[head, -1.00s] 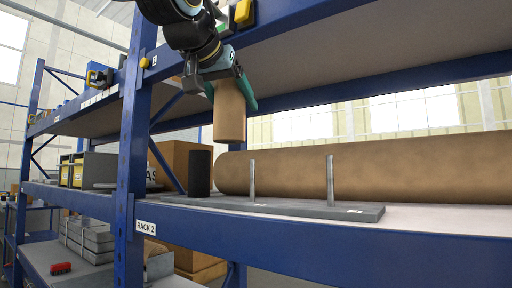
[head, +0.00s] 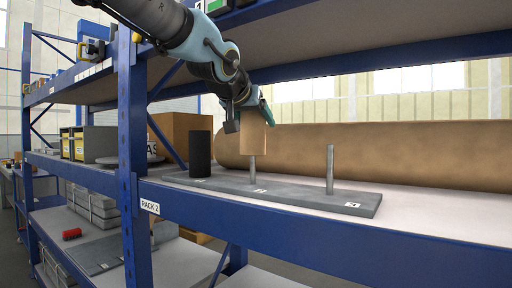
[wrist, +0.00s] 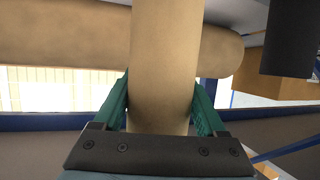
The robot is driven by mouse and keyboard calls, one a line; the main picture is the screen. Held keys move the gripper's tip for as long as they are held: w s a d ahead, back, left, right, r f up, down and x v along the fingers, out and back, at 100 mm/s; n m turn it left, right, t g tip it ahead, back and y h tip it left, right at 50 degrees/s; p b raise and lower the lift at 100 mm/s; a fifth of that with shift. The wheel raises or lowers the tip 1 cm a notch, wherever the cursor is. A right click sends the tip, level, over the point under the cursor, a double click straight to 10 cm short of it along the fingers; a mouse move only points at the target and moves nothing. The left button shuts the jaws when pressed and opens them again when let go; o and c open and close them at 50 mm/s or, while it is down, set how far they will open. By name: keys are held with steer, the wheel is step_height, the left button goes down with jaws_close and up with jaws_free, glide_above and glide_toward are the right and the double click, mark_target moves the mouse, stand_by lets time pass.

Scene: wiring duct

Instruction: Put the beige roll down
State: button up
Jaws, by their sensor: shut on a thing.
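The beige roll (head: 252,139) is upright in my gripper (head: 254,114), above the middle peg (head: 252,170) of a grey base plate (head: 295,193) on the rack shelf. The roll's lower end covers the top of that peg; I cannot tell whether it is around the peg or in front of it. In the wrist view the green jaws sit on both sides of the beige roll (wrist: 163,65). A bare right peg (head: 330,168) stands on the plate. A black roll (head: 200,154) stands at the plate's left end.
A very large brown roll (head: 400,153) lies along the shelf behind the plate. A blue rack post (head: 132,150) stands left of the plate. A cardboard box (head: 180,138) is behind the black roll.

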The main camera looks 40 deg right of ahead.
mark_target(256, 147)
steer(key=shift+d+f, duration=0.1)
steer(key=shift+f, duration=0.85)
step_height(256, 147, down, 5)
steer(key=b, duration=0.3)
steer(key=shift+r, duration=0.1)
steer(key=o, duration=1.4)
steer(key=shift+o, duration=0.2)
steer(key=v, duration=1.2)
